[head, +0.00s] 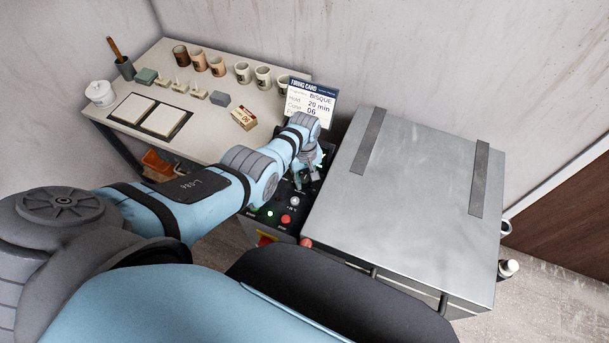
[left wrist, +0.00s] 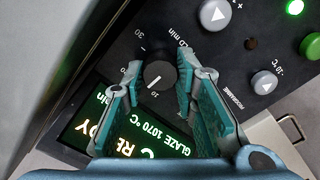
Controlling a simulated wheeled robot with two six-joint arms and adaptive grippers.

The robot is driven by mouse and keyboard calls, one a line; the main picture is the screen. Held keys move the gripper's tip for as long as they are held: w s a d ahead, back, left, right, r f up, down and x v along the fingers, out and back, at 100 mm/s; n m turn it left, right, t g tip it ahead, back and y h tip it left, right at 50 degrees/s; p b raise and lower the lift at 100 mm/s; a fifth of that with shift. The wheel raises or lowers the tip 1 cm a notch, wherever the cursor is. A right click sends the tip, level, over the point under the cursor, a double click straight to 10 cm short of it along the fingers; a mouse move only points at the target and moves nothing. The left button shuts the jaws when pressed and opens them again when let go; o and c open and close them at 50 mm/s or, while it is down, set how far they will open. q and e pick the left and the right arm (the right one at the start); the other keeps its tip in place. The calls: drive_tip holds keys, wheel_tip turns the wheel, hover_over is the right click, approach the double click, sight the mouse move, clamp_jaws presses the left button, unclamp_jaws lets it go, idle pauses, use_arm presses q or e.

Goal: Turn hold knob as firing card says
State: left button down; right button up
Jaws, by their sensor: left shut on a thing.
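The dark round hold knob (left wrist: 155,70) sits on the black control panel, with a white pointer line on its face. The pointer lies toward the lower part of the dial in the left wrist view, near a small number I cannot read surely; a 30 shows at its upper left. My left gripper (left wrist: 165,78) is shut on the knob, one teal finger on each side. In the head view my left gripper (head: 306,176) is over the panel and hides the knob. My right gripper is out of view.
The lit display (left wrist: 130,140) shows GLAZE 1070 °C and a partly hidden READY. Grey buttons (left wrist: 214,14) and a green light (left wrist: 295,7) are near the knob. The metal kiln (head: 415,200) stands right of the panel; the worktable (head: 215,120) with cups stands left.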

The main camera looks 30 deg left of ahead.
sight(304, 179)
use_arm(q)
drive_tip(key=m, duration=0.5)
drive_tip(key=shift+m, duration=0.3)
idle(0.4)
drive_tip(key=c, duration=1.3)
unclamp_jaws()
drive_tip(key=shift+r, duration=0.1)
wheel_tip(304, 179, up, 12)
drive_tip(key=shift+f, duration=0.1)
drive_tip(key=shift+s, duration=0.1)
